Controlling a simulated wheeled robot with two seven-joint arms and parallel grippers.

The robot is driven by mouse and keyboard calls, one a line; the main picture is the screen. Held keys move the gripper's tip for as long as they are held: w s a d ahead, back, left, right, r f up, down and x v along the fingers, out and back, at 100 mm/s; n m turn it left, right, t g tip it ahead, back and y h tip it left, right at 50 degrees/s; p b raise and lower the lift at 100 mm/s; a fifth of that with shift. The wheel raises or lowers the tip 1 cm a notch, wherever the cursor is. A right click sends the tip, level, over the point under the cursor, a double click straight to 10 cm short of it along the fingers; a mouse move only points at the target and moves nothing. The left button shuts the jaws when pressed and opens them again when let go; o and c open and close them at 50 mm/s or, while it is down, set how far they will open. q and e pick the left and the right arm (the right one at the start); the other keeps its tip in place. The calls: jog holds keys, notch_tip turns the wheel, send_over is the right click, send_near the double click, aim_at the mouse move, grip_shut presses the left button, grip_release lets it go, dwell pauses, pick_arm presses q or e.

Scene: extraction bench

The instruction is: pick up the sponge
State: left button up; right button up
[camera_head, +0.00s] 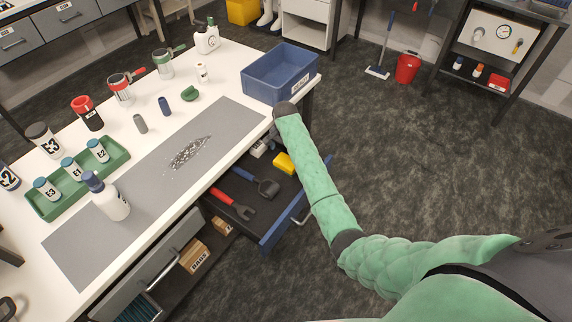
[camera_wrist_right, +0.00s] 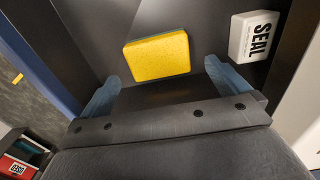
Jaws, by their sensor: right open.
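The yellow sponge (camera_head: 284,163) lies in the open drawer (camera_head: 270,232) under the bench. In the right wrist view the yellow sponge (camera_wrist_right: 157,54) shows a yellow top and a thin green edge. My right gripper (camera_wrist_right: 162,72) is open and empty. Its two blue-grey fingers stand apart, one to each side of the sponge in that view, with the sponge just beyond them. I cannot tell the exact gap. In the head view my green-sleeved right arm reaches to the drawer's far end; the fingers are not clear there. My left gripper is not in view.
A white box marked SEAL (camera_wrist_right: 254,36) lies right of the sponge in the wrist view. A blue bin (camera_head: 280,85) stands on the bench corner above.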

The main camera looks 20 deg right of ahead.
aim_at(286, 162)
notch_tip(286, 162, down, 2)
jog(key=shift+d+f+p, duration=0.15)
jog(key=shift+p, duration=0.15)
notch_tip(286, 162, down, 4)
jog(key=shift+s+f+p, duration=0.1)
jog(key=shift+s+p, duration=0.05)
jog(key=shift+p, duration=0.75)
jog(key=shift+f, duration=0.45)
jog(key=c, duration=0.7)
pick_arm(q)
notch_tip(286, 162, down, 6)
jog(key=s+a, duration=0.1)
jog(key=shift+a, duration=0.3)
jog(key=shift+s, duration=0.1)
pick_arm(e)
jog(key=shift+r, duration=0.15)
jog(key=shift+r, duration=0.3)
pick_arm(q)
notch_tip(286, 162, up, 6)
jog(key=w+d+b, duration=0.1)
jog(key=b, duration=0.1)
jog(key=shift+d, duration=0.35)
pick_arm(e)
notch_tip(286, 162, up, 9)
jog(key=shift+r, duration=0.15)
